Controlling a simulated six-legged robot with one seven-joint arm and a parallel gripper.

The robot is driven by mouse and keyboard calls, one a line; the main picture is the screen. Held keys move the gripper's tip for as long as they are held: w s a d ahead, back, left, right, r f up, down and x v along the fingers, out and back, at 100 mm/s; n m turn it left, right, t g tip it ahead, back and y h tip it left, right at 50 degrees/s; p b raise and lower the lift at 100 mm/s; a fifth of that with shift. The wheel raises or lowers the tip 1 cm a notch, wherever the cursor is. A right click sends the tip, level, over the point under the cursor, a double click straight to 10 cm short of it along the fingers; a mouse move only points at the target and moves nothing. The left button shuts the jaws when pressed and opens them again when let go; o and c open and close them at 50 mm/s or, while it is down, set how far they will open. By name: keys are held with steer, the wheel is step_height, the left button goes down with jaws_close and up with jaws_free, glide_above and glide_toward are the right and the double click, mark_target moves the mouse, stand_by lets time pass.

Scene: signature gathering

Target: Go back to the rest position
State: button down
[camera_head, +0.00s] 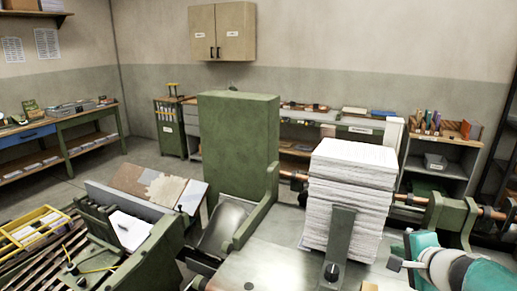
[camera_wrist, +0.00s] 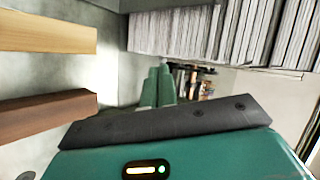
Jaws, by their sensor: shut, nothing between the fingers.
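My gripper (camera_wrist: 157,84) shows in the wrist view as two teal fingers side by side, shut with nothing between them. They point away past the dark edge of my teal wrist housing. In the head view, part of my teal and white arm shows at the lower right, just right of a tall stack of white paper (camera_head: 350,190); the fingers cannot be made out there. The stack stands in a green metal frame. Its page edges (camera_wrist: 175,33) also seem to fill the top of the wrist view, close to the fingers but apart from them.
A green upright panel (camera_head: 238,145) stands left of the stack. A tray with white sheets (camera_head: 130,230) and a yellow divided box (camera_head: 35,232) are at the lower left. Two beams (camera_wrist: 45,35) lie left of my fingers. Shelves (camera_head: 440,155) and a workbench (camera_head: 60,140) line the walls.

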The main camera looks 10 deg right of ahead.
steer(key=s+a+n+g+y, duration=0.35)
steer(key=a+n, duration=0.55)
steer(key=a, duration=0.6)
steer(key=s+a+n+g+h, duration=0.2)
steer(key=s+a+n, duration=0.3)
steer(key=s+n, duration=0.3)
steer(key=shift+s+a+f+n+g+h, duration=0.3)
steer(key=shift+s+a+f+g+h, duration=0.1)
steer(key=shift+s+h, duration=0.15)
